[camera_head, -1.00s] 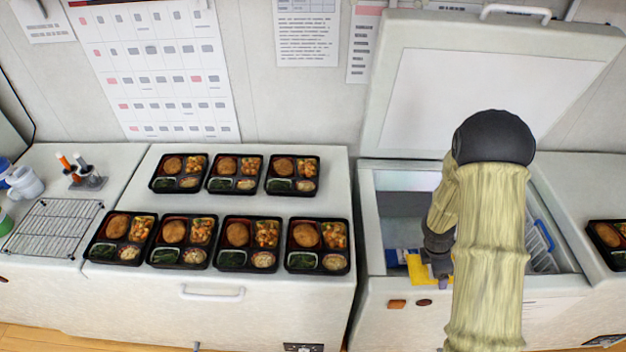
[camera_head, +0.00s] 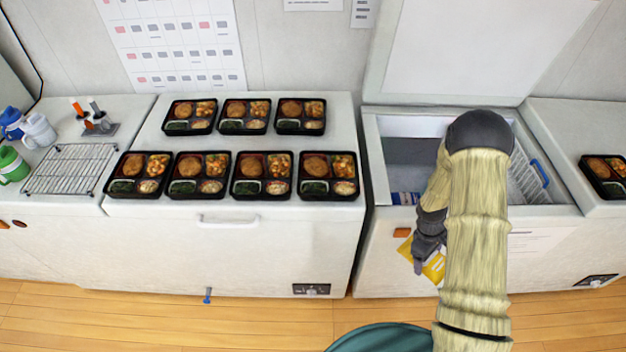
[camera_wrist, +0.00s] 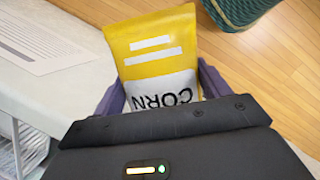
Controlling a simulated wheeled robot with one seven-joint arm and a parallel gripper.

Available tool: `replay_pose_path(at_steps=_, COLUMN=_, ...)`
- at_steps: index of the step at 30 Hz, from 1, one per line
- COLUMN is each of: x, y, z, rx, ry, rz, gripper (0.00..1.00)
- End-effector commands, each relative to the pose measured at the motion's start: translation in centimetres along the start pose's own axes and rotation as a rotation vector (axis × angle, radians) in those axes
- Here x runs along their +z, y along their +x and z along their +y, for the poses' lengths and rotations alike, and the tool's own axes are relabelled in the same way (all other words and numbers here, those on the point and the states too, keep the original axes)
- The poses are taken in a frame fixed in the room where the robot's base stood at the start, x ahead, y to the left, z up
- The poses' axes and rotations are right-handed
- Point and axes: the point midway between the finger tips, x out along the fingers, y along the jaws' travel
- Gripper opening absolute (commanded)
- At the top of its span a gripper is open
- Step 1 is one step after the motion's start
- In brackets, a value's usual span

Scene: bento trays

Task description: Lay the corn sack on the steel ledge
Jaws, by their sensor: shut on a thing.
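The corn sack (camera_head: 435,268) is a yellow and white packet. My gripper (camera_head: 421,258) is shut on it and holds it in the air in front of the open chest freezer (camera_head: 375,180). In the wrist view the sack (camera_wrist: 155,42) sticks out from between the purple fingers of my gripper (camera_wrist: 160,88), with the word CORN upside down. Its lower end is hidden by the gripper body. A metal wire rack (camera_head: 70,168) lies on the left counter, far from my gripper; I cannot tell whether it is the steel ledge.
Several bento trays (camera_head: 258,176) stand on the closed middle freezer (camera_head: 130,212). Another tray (camera_head: 604,176) is on the right counter. White and green mugs (camera_head: 38,130) stand beside the rack. The freezer holds a blue-handled basket (camera_head: 528,185).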

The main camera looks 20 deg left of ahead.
Motion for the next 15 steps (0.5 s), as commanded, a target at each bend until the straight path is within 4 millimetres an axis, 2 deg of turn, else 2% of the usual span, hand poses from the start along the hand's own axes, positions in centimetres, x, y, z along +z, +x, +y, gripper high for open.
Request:
replay_pose_path(at_steps=1, x=-0.4, y=1.7, z=-0.2, rx=-0.022, ry=0.067, rz=0.0, gripper=0.42)
replay_pose_path(at_steps=5, x=-1.3, y=5.3, z=-0.9, rx=-0.087, ry=0.275, rz=0.0, gripper=0.42)
replay_pose_path(at_steps=10, x=-3.0, y=11.2, z=-2.2, rx=-0.199, ry=0.636, rz=-0.008, gripper=0.42)
replay_pose_path(at_steps=12, x=-3.7, y=13.1, z=-2.7, rx=-0.241, ry=0.776, rz=-0.014, gripper=0.42)
replay_pose_path(at_steps=15, x=-4.4, y=14.9, z=-3.1, rx=-0.284, ry=0.92, rz=-0.021, gripper=0.42)
